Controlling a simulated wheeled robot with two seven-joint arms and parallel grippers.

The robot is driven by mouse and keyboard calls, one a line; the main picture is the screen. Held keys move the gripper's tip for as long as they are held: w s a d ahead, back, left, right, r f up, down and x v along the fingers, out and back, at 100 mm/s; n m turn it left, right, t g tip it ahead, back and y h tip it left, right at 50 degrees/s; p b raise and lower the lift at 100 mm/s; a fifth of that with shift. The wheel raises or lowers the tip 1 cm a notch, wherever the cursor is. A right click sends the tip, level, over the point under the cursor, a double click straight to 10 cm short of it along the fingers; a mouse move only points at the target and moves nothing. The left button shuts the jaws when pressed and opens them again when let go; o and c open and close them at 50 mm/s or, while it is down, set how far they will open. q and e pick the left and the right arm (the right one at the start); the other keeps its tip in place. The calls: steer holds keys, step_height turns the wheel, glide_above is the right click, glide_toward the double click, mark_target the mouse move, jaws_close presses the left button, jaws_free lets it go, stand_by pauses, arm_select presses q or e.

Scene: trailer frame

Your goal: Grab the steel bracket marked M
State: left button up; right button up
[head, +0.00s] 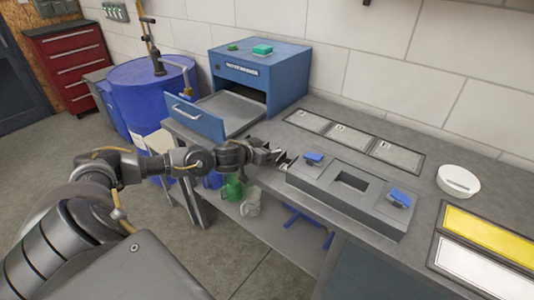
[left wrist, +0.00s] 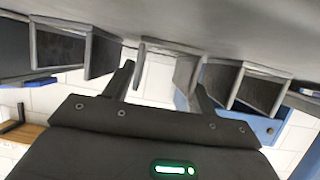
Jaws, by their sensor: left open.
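My left gripper (head: 276,156) is at the bench's near edge, beside the left end of a grey fixture block, and is open. In the left wrist view its two fingers (left wrist: 165,90) stand apart. Several angled grey steel brackets show past them: one at left (left wrist: 72,48), one in the middle (left wrist: 168,66), one at right (left wrist: 245,86). The middle bracket appears between the fingers; I cannot tell whether they touch it. No letter M is readable on any bracket. In the head view a small metal piece (head: 286,164) shows by the fingertips, partly hidden.
The grey fixture block (head: 345,205) with blue clamps lies right of the gripper. A blue machine (head: 262,75) with an open drawer (head: 195,122) stands behind. Framed plates (head: 350,137), a white dish (head: 458,181) and a yellow panel (head: 490,233) lie on the bench.

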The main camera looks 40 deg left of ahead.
arm_select(q)
steer(key=shift+w, duration=0.1)
arm_select(e)
steer(key=shift+s+d, duration=0.1)
steer(key=shift+d, duration=0.1)
arm_select(q)
steer(key=c, duration=0.9)
steer(key=shift+c, duration=0.4)
arm_select(e)
steer(key=shift+d, duration=0.1)
arm_select(q)
steer(key=shift+r, duration=0.15)
